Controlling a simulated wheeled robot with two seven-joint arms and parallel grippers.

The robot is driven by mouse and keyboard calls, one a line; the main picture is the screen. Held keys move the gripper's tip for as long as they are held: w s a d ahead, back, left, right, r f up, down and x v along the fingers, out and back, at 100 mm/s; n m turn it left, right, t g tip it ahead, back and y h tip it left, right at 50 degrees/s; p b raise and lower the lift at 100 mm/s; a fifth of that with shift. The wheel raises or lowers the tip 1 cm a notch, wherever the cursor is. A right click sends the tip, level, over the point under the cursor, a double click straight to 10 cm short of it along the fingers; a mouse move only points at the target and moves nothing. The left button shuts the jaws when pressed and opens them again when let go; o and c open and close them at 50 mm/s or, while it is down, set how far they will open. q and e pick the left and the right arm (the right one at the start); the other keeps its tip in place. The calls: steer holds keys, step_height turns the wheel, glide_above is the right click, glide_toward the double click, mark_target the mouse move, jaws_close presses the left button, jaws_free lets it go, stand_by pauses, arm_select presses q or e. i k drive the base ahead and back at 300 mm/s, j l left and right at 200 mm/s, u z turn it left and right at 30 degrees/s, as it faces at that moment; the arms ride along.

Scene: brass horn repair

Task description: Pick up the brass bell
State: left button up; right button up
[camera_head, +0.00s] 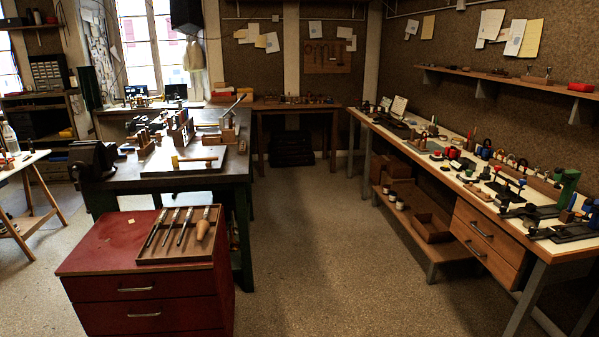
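I cannot make out a brass bell for certain in the head view. A small yellowish piece (175,161) lies on the mat on the left workbench (120,184), with a pale rod beside it. It is too small to tell what it is. Neither of my grippers shows in this view.
A red drawer cabinet (84,262) stands in front, with a wooden tool tray (178,258) on top. A long bench (545,255) crowded with small tools runs along the right wall. A back table (262,107) stands beyond. The speckled floor (310,240) between is clear.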

mark_target(234, 245)
steer(key=i+z, duration=0.2)
steer(key=i, duration=0.65)
steer(key=i+j+z, duration=0.15)
steer(key=i, duration=0.7)
steer(key=i+u, duration=0.1)
steer(key=i, duration=0.8)
steer(key=i+l, duration=0.2)
steer(key=i, duration=0.75)
steer(key=i+u, duration=0.25)
steer(key=i, duration=0.6)
steer(key=i+l+u, duration=0.1)
steer(key=i+u, duration=0.15)
steer(key=i, duration=0.55)
